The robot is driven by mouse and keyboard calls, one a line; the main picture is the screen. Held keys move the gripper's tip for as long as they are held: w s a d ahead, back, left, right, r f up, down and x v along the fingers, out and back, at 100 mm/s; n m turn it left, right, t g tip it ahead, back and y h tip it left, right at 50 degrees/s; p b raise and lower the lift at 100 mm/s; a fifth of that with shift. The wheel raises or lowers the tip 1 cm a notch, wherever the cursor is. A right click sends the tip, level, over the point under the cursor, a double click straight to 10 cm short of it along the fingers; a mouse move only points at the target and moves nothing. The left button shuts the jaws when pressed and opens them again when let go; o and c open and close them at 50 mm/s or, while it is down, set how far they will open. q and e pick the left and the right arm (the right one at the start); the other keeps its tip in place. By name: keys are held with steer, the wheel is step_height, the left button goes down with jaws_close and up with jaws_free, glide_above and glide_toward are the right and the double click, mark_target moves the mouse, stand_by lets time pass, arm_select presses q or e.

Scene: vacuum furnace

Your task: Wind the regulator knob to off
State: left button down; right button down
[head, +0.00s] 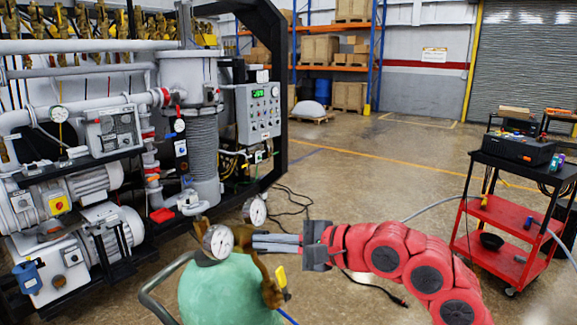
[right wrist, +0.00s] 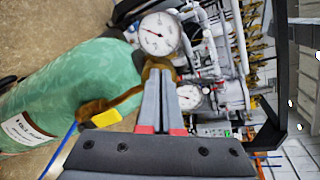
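The brass regulator (head: 243,236) sits on top of a green gas cylinder (head: 230,290), with two white round gauges (head: 218,241) on it. In the right wrist view the brass body (right wrist: 157,66) and a gauge (right wrist: 159,34) lie just beyond the fingertips. The regulator knob cannot be made out; it may be hidden by the fingers. My right gripper (head: 256,243) comes in from the right, its fingers close together and their tips at the regulator. I cannot tell whether they touch it or hold anything thin. My left gripper is not in view.
A yellow-tagged valve (head: 281,277) and blue hose (head: 288,316) are on the cylinder below my gripper. A curved grey rail (head: 150,290) stands left of it. The furnace machinery (head: 190,120) is behind left.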

steer(key=shift+f, duration=0.2)
steer(key=shift+s+r+b, duration=0.15)
steer(key=shift+s+b, duration=0.1)
steer(key=shift+b, duration=0.15)
steer(key=b+v, duration=0.3)
steer(key=v, duration=0.3)
steer(key=shift+s+a, duration=0.15)
